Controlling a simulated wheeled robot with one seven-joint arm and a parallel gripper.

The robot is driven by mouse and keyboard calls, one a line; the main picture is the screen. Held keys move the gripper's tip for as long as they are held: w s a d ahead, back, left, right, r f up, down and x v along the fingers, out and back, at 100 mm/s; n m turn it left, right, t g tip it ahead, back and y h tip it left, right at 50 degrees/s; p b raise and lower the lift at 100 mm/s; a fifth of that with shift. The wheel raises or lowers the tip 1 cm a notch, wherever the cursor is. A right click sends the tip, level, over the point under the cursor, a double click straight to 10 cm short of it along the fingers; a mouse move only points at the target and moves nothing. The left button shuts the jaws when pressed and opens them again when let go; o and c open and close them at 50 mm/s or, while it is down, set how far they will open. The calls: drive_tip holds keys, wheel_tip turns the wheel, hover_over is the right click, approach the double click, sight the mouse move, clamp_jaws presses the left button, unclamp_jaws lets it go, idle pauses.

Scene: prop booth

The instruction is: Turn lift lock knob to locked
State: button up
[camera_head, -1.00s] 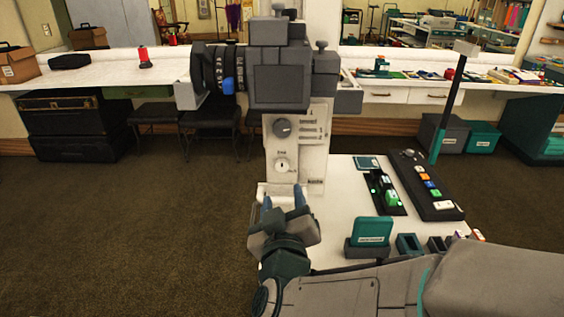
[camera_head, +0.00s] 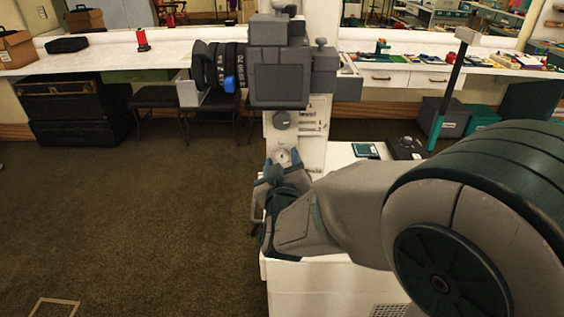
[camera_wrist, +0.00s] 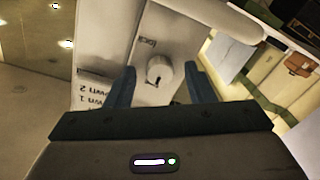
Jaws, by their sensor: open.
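The lift lock knob (camera_head: 284,155) is a small round white knob low on the front panel of the white column (camera_head: 312,130). In the wrist view the knob (camera_wrist: 160,69) shows a dark mark on its face, toward the picture's bottom. My gripper (camera_head: 282,161) is open in front of the panel. In the wrist view the blue fingers of my gripper (camera_wrist: 159,76) stand on either side of the knob, with gaps visible. I cannot tell whether the fingertips reach its depth. Lettering near the knob is too small to read surely.
A larger dark knob (camera_head: 281,120) sits above on the same panel. A grey head with a black ringed part (camera_head: 219,67) overhangs it. A white bench top (camera_head: 344,156) with a dark control strip (camera_head: 405,148) lies right, partly hidden by my arm.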

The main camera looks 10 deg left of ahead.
drive_tip(key=c, duration=1)
drive_tip(key=shift+f+b, duration=0.1)
drive_tip(key=shift+b, duration=0.25)
drive_tip(key=m+b, duration=0.3)
drive_tip(key=shift+f, duration=0.15)
drive_tip(key=m+b, duration=0.5)
drive_tip(key=b, duration=0.1)
drive_tip(key=m+b, duration=0.5)
drive_tip(key=m, duration=0.1)
drive_tip(key=shift+b, duration=0.4)
drive_tip(key=shift+m+b, duration=1.55)
drive_tip(key=shift+m, duration=0.55)
drive_tip(key=shift+r, duration=0.2)
